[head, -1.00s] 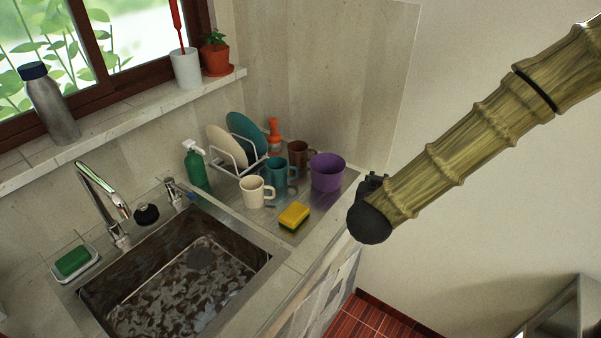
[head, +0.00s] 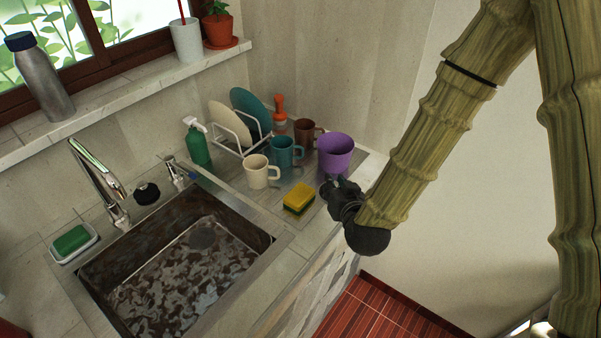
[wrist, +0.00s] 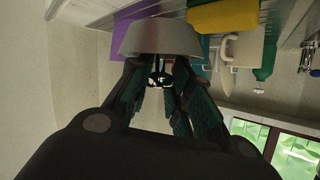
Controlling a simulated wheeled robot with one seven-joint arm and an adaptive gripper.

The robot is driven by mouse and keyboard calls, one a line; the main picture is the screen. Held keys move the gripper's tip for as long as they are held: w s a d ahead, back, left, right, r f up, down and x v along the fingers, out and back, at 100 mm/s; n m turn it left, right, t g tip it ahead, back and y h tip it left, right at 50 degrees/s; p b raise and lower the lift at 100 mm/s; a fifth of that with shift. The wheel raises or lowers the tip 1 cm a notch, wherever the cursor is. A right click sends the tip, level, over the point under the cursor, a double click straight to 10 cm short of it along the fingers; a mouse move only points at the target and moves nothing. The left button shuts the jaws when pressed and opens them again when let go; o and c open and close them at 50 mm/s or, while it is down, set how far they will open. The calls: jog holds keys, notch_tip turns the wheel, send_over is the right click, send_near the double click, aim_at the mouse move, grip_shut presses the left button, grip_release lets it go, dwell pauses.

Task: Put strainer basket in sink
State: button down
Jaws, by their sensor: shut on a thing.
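My gripper (head: 337,190) is over the right front edge of the counter, just in front of the purple cup. In the wrist view the fingers (wrist: 158,85) are closed on a pale grey, tapered piece, which looks like the strainer basket (wrist: 158,38). In the head view the fingers and wrist mostly hide it. The sink (head: 235,222) is a dark metal basin to the left of my gripper. A round dark drain (head: 203,238) shows faintly on its mottled floor.
The faucet (head: 105,190) rises behind the basin. A black stopper-like piece (head: 147,193) sits beside it.

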jog(key=shift+w+a+f, duration=0.1)
jog(key=shift+a, duration=0.1)
jog(key=w+a+p, duration=0.2)
jog(key=w, duration=0.2)
jog(key=w+a+f+p, duration=0.1)
jog(key=w+a, duration=0.1)
jog(key=w, duration=0.3)
jog(key=w+a+p, duration=0.2)
jog(key=w+a, duration=0.1)
jog(key=w, duration=0.1)
jog(key=shift+w+f+p, duration=0.25)
jog(key=shift+w+p, duration=0.1)
jog(key=shift+w+a+f, duration=0.1)
jog(key=shift+w+f, duration=0.05)
jog(key=shift+f+p, duration=1)
jog(key=shift+f, duration=0.7)
jog(key=shift+f, duration=0.2)
jog(key=c, duration=1.3)
grip_release()
jog(key=shift+r, duration=0.1)
jog(key=shift+r, duration=0.1)
